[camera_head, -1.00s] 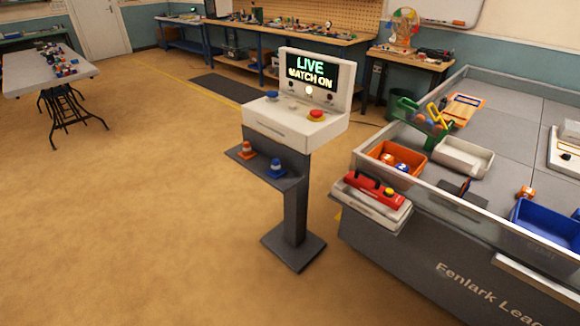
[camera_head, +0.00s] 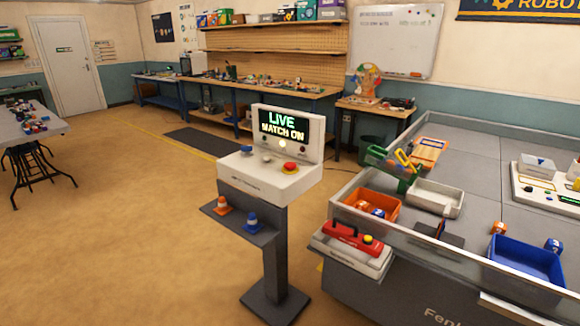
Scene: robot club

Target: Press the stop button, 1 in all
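A white control console (camera_head: 268,187) stands on a dark grey post in the middle of the view. Its screen (camera_head: 284,125) reads "LIVE MATCH ON" in green and yellow. On its sloped top are a red button (camera_head: 290,168) on a yellow base at the right, a pale knob or button (camera_head: 266,160) in the middle and a blue button (camera_head: 246,149) at the left. A small light (camera_head: 282,144) glows below the screen. The red button looks like the stop button. Neither of my grippers is in view.
Floor left of the console is clear.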

